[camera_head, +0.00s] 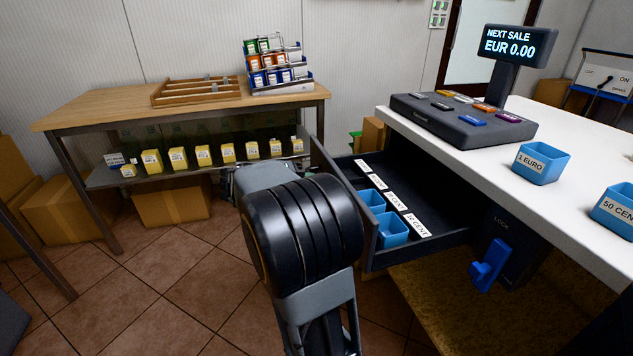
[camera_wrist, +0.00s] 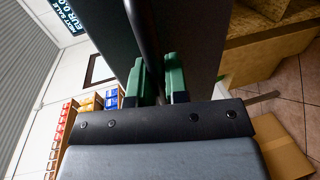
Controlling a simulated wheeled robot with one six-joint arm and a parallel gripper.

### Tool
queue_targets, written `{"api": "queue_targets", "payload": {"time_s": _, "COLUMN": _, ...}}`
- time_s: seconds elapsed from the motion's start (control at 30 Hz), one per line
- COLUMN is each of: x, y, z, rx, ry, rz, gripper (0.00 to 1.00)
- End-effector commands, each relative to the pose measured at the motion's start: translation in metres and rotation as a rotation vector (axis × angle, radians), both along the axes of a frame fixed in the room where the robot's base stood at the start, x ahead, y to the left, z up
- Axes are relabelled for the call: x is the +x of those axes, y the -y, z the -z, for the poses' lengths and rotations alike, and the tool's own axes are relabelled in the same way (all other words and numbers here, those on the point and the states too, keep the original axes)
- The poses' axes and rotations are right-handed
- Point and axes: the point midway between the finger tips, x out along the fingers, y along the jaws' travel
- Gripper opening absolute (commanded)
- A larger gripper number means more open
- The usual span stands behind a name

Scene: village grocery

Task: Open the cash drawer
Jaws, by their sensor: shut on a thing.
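The dark cash drawer (camera_head: 445,205) is pulled out from under the white counter in the head view. It holds two blue cups (camera_head: 392,229) and a row of white labels (camera_head: 397,201). In the wrist view, my gripper (camera_wrist: 158,82) has its green fingers on either side of the dark bar handle (camera_wrist: 146,40), shut on it. The drawer's front panel (camera_wrist: 195,30) fills the picture behind the handle. In the head view, my arm hides the fingertips and handle.
The white counter (camera_head: 590,180) carries a register with a display (camera_head: 507,46) and blue coin cups (camera_head: 541,164). A blue key-like piece (camera_head: 489,265) sits at the lock below. A wooden table (camera_head: 130,104) with yellow boxes beneath stands left. Tiled floor (camera_head: 160,300) is clear.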

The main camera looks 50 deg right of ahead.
Motion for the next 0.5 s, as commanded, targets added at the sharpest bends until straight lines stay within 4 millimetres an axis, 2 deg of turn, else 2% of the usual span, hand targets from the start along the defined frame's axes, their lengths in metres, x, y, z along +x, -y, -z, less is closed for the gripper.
{"api": "queue_targets", "payload": {"time_s": 0.47, "x": 0.0009, "y": -0.0016, "z": -0.0004, "rx": -0.001, "ry": 0.002, "rz": 0.006, "gripper": 0.0}}
{"api": "queue_targets", "payload": {"time_s": 0.5, "x": 0.0009, "y": -0.0016, "z": -0.0004, "rx": -0.001, "ry": 0.002, "rz": 0.006, "gripper": 0.18}}
